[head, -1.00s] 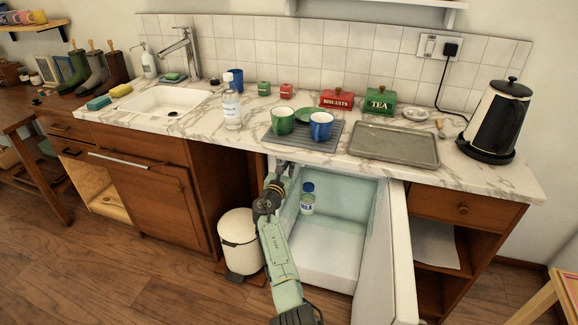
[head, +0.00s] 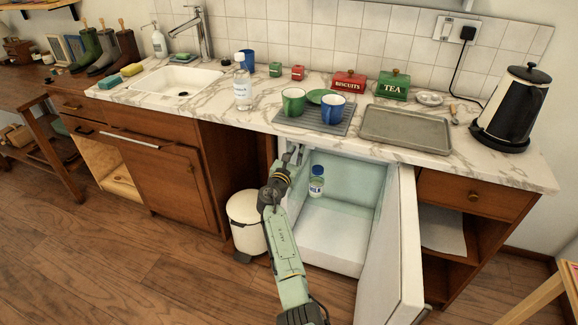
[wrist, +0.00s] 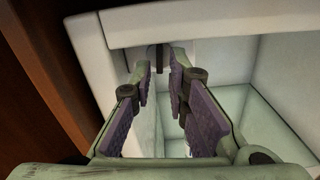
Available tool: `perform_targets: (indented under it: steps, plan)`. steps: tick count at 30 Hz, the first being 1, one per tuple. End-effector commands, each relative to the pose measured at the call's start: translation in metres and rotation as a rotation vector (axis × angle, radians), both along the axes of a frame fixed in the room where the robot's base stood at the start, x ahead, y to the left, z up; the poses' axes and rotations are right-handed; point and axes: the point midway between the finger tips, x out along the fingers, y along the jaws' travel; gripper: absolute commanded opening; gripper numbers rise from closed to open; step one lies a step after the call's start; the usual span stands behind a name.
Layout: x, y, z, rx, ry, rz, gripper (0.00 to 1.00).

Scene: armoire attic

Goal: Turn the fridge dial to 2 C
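The small white fridge (head: 335,243) stands open under the counter, its door (head: 403,250) swung out to the right. My gripper (head: 292,154) is at the upper left of the fridge opening. In the wrist view my gripper (wrist: 160,68) is open, its two purple-padded fingers apart. A small dark part (wrist: 158,56) shows beyond and between the fingertips, just under the fridge's top edge (wrist: 205,27). It may be the dial. I cannot read any mark or setting on it, and I cannot tell whether the fingers touch it. The head view does not show the dial clearly.
A milk bottle (head: 316,182) with a blue cap stands inside the fridge. A brown cabinet panel (wrist: 45,75) is close on the left of the gripper. A white bin (head: 245,222) stands left of my arm. Cups and a tray (head: 405,130) sit on the counter above.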

Motion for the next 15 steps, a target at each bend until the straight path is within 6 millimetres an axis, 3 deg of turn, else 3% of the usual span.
perform_targets:
  steps: [9,15]
  plan:
    - [-0.061,0.02,-0.002,0.003,0.002,0.001,0.15]
    - [-0.081,0.026,-0.001,0.001,0.002,0.0,0.15]
